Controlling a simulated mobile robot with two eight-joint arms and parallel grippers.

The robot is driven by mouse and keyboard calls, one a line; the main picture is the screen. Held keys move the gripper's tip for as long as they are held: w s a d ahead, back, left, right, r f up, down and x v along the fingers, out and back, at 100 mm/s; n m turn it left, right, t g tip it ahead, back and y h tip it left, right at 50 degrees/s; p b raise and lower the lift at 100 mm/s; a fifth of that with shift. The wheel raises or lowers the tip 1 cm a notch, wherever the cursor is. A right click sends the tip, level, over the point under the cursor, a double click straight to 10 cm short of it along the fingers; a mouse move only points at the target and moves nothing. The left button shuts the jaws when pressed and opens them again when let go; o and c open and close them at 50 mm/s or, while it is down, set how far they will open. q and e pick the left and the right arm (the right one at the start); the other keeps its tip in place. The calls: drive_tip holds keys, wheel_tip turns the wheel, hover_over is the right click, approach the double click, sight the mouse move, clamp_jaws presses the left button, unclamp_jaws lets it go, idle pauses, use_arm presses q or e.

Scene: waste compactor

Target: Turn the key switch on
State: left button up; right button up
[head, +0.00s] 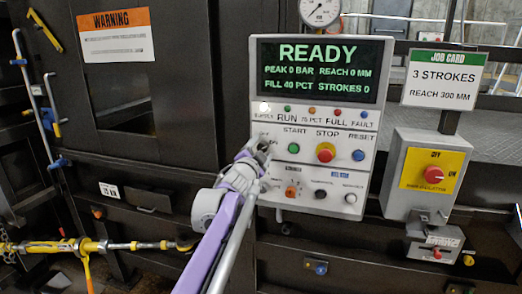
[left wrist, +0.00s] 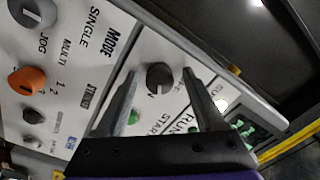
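The control panel (head: 372,60) is a light grey box with a lit screen reading READY. My left gripper (head: 264,143) is at the panel's left side, beside the START button, and covers that part of the panel in the head view. In the left wrist view a dark round knob (left wrist: 160,78), apparently the key switch with partly hidden ON/OFF lettering, sits on the white face. The open fingers of my left gripper (left wrist: 161,75) lie on either side of it, with gaps showing. Whether the tips touch the panel cannot be told. My right gripper is not in view.
A green START button (head: 293,148), red STOP button (head: 325,152) and blue RESET button (head: 358,155) are close by. An orange knob (head: 291,191) sits below. A grey box with a red-knobbed yellow switch (head: 433,174) hangs at the right, under a job card (head: 443,79).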

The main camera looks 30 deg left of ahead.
use_arm(q)
drive_tip(key=b+v, duration=0.2)
drive_tip(key=v, duration=0.8)
drive_tip(key=shift+s, duration=0.4)
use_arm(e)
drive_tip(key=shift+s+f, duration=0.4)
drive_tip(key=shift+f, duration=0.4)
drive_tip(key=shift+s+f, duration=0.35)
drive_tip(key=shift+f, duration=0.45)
use_arm(q)
drive_tip(key=shift+d, duration=0.15)
